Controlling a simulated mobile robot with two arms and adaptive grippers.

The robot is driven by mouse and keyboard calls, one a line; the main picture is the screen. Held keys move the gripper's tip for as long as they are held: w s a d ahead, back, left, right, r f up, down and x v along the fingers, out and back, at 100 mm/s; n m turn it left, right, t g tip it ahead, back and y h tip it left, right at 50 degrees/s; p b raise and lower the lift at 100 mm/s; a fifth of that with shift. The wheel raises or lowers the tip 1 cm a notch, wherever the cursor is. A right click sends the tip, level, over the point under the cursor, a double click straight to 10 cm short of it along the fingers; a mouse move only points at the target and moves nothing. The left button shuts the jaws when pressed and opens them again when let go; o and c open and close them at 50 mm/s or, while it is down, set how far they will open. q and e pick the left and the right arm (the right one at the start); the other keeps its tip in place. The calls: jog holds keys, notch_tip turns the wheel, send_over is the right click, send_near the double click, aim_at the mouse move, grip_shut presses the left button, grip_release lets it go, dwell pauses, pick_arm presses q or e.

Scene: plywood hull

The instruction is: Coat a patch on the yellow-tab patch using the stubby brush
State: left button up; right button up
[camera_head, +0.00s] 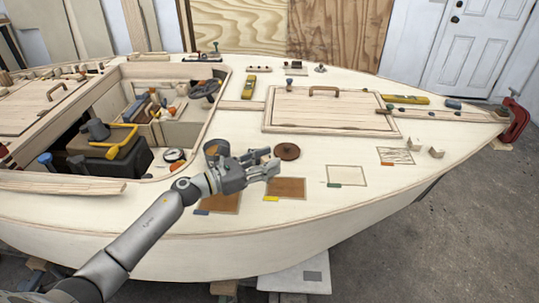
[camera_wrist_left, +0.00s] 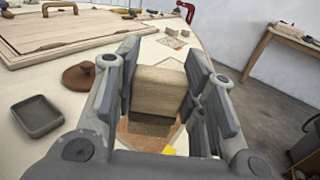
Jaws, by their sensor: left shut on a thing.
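My left gripper (camera_head: 268,167) is shut on a pale wooden block-like piece (camera_wrist_left: 160,90), held between its fingers. It could be the stubby brush, but no bristles show; its underside is hidden. The yellow-tab patch (camera_head: 290,188) is a brown rectangle on the pale deck, with its yellow tab (camera_head: 271,198) at the near left corner. The gripper is over its far left part. In the left wrist view the brown patch (camera_wrist_left: 145,135) shows below the held piece; contact cannot be told. My right gripper is not in view.
A brown-surfaced patch with a blue tab (camera_head: 220,202) lies left, a pale green-tab patch (camera_head: 347,176) right. A round brown lid (camera_head: 287,151) and a grey dish (camera_wrist_left: 37,115) sit near the gripper. Small wooden blocks (camera_head: 436,152) stand farther right. An open cockpit holds tools.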

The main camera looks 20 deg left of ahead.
pick_arm(q)
jog(key=shift+r+p, duration=0.3)
jog(key=shift+r, duration=1.05)
jog(key=shift+f, duration=0.1)
